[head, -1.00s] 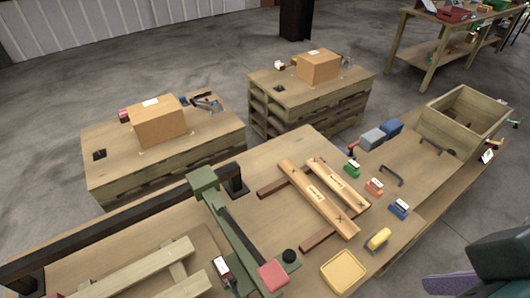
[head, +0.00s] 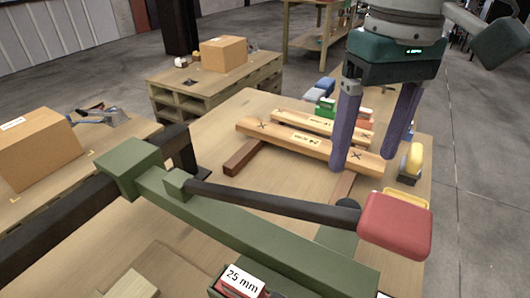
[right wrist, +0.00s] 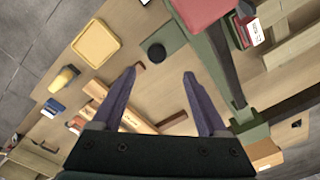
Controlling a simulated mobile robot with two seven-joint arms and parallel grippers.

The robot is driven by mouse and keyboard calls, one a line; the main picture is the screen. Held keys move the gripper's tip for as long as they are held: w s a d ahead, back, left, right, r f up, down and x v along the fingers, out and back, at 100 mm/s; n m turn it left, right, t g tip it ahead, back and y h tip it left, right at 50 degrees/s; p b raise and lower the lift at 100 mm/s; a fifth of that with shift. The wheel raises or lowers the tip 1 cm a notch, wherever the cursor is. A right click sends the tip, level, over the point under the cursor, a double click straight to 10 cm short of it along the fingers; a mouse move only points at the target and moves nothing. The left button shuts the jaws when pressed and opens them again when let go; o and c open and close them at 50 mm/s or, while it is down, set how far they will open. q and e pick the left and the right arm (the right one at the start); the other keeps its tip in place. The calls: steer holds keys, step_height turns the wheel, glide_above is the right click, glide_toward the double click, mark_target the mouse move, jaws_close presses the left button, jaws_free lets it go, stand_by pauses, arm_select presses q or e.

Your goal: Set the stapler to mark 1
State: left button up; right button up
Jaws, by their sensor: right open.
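No stapler is labelled. A long green bar device (head: 255,232) with a hinged dark lever and a red pad handle (head: 396,225) crosses the foreground. The handle also shows in the right wrist view (right wrist: 197,10). A small yellow rounded tool (head: 413,160) lies to the right of the planks. I cannot tell for certain which is the stapler. No readable mark 1 shows; a wooden plank (head: 285,142) bears dark crosses and a small label. My right gripper (head: 362,160) is open and empty, fingers pointing down over the planks' right end, behind the red handle. My left gripper is out of view.
A black round knob (right wrist: 156,53) stands near the red handle. A yellow tray (right wrist: 97,44) lies beside it. A red box (head: 240,284) labelled 25 mm sits at the front. Pallets with cardboard boxes (head: 35,145) stand beyond the workbench.

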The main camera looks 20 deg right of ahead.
mark_target(349, 206)
steer(key=f, duration=0.3)
steer(key=f+b, duration=0.1)
steer(key=f, duration=0.6)
steer(key=shift+w+d+f, duration=0.15)
steer(key=shift+d, duration=0.1)
jaws_close()
stand_by(1.1)
